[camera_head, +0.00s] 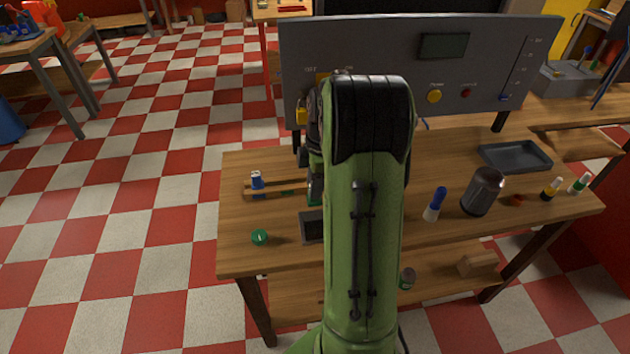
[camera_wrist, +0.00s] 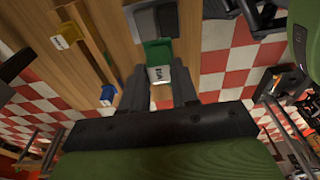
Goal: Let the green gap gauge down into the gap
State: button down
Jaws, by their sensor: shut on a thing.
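The green gap gauge (camera_wrist: 157,52), with a white printed label, shows between the two dark fingers of my gripper (camera_wrist: 158,78) in the wrist view. My gripper is shut on it. Its far end lies near a grey boxy part (camera_wrist: 152,18), but I cannot tell whether they touch. The gap cannot be made out in either view.
A wooden rack (camera_head: 278,190) on the workbench (camera_head: 240,262) holds a blue gauge (camera_head: 257,181). A green round item (camera_head: 260,237), dark tray (camera_head: 311,228) and grey control panel (camera_head: 385,60) are nearby.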

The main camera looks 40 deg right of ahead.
aim_at(315, 206)
jog(key=shift+d+f+b, duration=0.1)
jog(key=shift+f+b, duration=2.15)
jog(key=shift+f, duration=0.8)
jog(key=shift+f+b, duration=1.1)
jog(key=shift+f, duration=0.25)
jog(key=c, duration=0.8)
grip_release()
jog(key=r+p, duration=0.1)
jog(key=r, duration=0.4)
jog(key=d+r+p, duration=0.1)
jog(key=r+p, duration=0.1)
jog(key=r, duration=0.3)
jog(key=s+r+p, duration=0.1)
jog(key=r+p, duration=0.1)
jog(key=r, duration=0.3)
jog(key=shift+d+r, duration=0.3)
jog(key=shift+r, duration=0.1)
jog(key=shift+a, duration=0.1)
